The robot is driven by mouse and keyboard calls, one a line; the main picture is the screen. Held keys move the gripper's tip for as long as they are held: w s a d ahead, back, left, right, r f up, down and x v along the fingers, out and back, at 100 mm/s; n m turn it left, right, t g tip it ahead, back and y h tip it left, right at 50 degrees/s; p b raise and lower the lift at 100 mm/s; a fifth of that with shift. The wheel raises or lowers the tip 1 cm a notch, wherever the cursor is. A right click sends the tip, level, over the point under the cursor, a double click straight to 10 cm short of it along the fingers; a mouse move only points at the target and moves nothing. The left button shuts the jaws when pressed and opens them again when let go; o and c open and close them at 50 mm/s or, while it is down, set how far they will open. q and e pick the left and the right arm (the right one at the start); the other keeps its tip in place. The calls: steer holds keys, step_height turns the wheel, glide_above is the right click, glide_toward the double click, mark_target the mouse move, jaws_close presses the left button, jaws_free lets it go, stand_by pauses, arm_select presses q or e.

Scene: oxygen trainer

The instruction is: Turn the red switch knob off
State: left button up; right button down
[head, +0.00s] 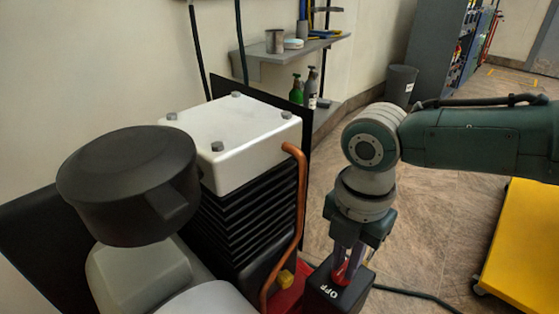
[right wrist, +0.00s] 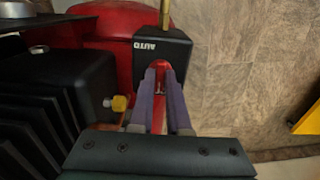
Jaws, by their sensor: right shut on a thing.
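The black switch box (head: 352,299) stands at the lower middle of the head view, with a white OFF label on the side near the camera. In the right wrist view the box (right wrist: 176,46) shows a white AUTO label on its far side. The red switch knob (head: 340,274) sits on top of the box, and part of it shows red between the fingers in the right wrist view (right wrist: 158,112). My right gripper (head: 346,264) points down from above and is shut on the knob. The fingers hide much of the knob, so I cannot tell its exact setting. My left gripper is not in view.
A compressor with a white top (head: 240,140), black fins and a copper pipe (head: 299,215) stands left of the box. A small yellow knob (right wrist: 119,103) sits close beside the gripper. A yellow platform (head: 525,245) stands at right; the floor between is mostly clear, with a black cable.

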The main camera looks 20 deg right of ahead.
mark_target(344, 269)
steer(key=shift+a+r, duration=0.1)
steer(key=c, duration=0.9)
jaws_free()
step_height(344, 269, up, 10)
steer(key=p, duration=0.4)
steer(key=shift+p, duration=0.3)
